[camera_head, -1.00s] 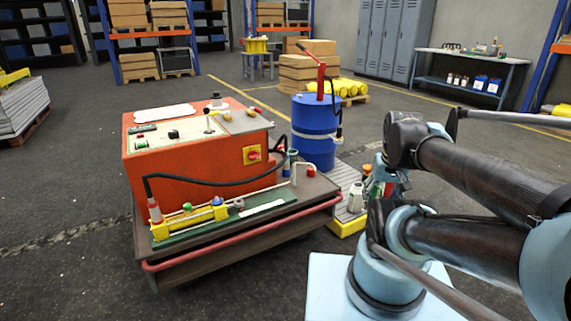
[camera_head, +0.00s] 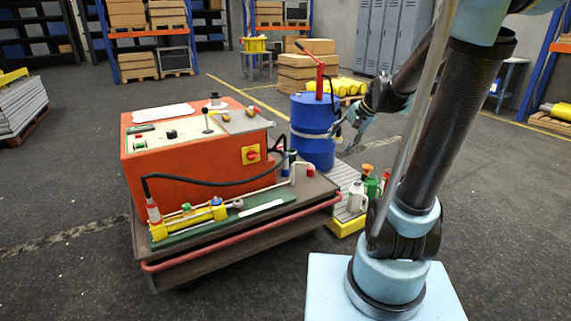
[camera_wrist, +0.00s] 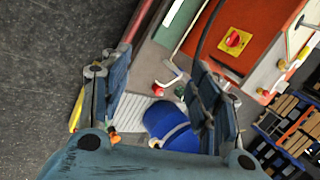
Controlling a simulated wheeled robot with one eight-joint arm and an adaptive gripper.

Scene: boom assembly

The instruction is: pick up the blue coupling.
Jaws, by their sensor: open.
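A small blue part (camera_head: 217,201), which looks like the blue coupling, sits at the right end of the yellow cylinder (camera_head: 188,220) on the cart's green mat; it is too small to be certain. I cannot make it out in the wrist view. My gripper (camera_head: 348,132) is raised beside the blue drum, well right of the cart's yellow cylinder. In the wrist view my gripper (camera_wrist: 147,72) has its two fingers wide apart, with nothing between them held.
The cart (camera_head: 245,238) carries an orange cabinet (camera_head: 195,165) with a black hose (camera_head: 215,182) arching over the front deck. The blue drum (camera_head: 312,150) stands behind right. Bottles (camera_head: 357,197) stand on a yellow-edged grating. Floor left of the cart is clear.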

